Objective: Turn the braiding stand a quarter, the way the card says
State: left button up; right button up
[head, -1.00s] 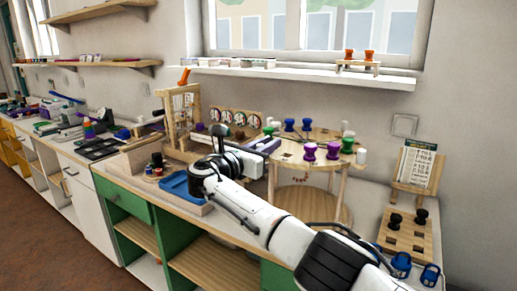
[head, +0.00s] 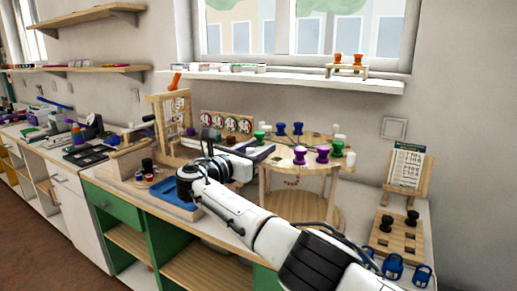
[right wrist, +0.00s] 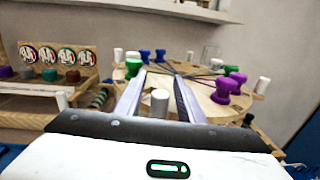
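The braiding stand (head: 312,151) has a round wooden top on legs, with a lower round shelf. Blue, green and purple spools and white pegs sit around its rim; dark cords run to its middle. In the right wrist view, the top (right wrist: 205,98) lies ahead, with purple spools (right wrist: 229,86) at the right. My right gripper (head: 265,151) is at the stand's left front edge. Its pale fingers (right wrist: 158,95) are open, with a white peg (right wrist: 160,101) showing between them; contact is not visible. The card (head: 408,165) leans on a wooden easel at right; its print is too small to read. My left gripper is out of view.
A white shelf (head: 290,77) hangs above.

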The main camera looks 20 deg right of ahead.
jog(key=shift+a, duration=0.1)
jog(key=v, duration=1)
jog(key=shift+s, duration=0.1)
